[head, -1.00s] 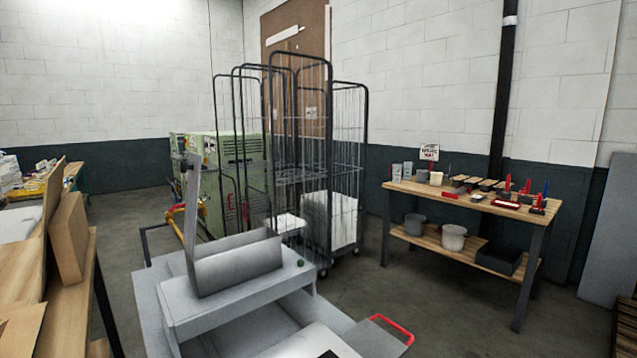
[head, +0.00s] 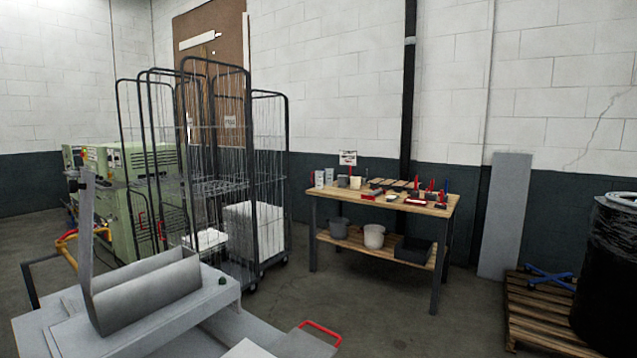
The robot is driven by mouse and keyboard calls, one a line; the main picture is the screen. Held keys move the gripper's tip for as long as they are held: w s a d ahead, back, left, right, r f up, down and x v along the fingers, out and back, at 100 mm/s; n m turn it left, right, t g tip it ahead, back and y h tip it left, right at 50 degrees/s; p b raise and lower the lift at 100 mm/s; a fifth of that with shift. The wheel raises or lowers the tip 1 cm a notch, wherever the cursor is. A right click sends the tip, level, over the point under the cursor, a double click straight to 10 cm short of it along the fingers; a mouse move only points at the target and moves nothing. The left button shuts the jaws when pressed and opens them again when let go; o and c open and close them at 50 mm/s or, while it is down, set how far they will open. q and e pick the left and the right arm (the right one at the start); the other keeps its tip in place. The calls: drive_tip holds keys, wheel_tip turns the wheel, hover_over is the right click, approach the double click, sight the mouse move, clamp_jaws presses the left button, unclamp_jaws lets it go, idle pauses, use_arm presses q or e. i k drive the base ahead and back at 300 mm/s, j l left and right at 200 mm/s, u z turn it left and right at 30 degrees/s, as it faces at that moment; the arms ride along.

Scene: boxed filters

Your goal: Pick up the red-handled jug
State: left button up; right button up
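I cannot make out a jug with certainty in the head view. A red loop handle (head: 322,331) shows at the bottom, beside a flat light-grey surface; whether it belongs to a jug I cannot tell. Small red items (head: 418,196) stand on the wooden workbench (head: 446,205) at the right of the middle, too small to identify. Neither of my grippers is in view.
A grey machine with a trough (head: 150,295) fills the lower left. Wire roll cages (head: 250,170) stand behind it, with green machines (head: 140,165) beyond. A wooden pallet (head: 530,315) and black wrapped drum (head: 610,270) are at right. Floor before the workbench is clear.

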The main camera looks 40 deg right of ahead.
sight(318, 174)
drive_tip(key=k+z, duration=0.45)
drive_tip(key=k+l+z, duration=0.15)
drive_tip(key=z, duration=0.3)
drive_tip(key=i+l+z, duration=0.25)
drive_tip(key=z, duration=0.15)
drive_tip(key=i+l+z, duration=0.3)
drive_tip(key=z, duration=0.15)
drive_tip(key=i+l+z, duration=0.25)
drive_tip(key=z, duration=0.15)
drive_tip(key=i+z, duration=0.45)
drive_tip(key=i+j+u, duration=0.1)
drive_tip(key=i+u, duration=0.35)
drive_tip(key=i, duration=0.15)
drive_tip(key=i+l+u, duration=0.1)
drive_tip(key=i+u, duration=0.3)
drive_tip(key=i, duration=0.15)
drive_tip(key=i+l+u, duration=0.3)
drive_tip(key=i+u, duration=0.15)
drive_tip(key=i, duration=0.15)
drive_tip(key=i+j+u, duration=0.2)
drive_tip(key=i+u, duration=0.25)
drive_tip(key=i, duration=0.25)
drive_tip(key=i+l+u, duration=0.1)
drive_tip(key=i+u, duration=0.3)
drive_tip(key=i, duration=0.3)
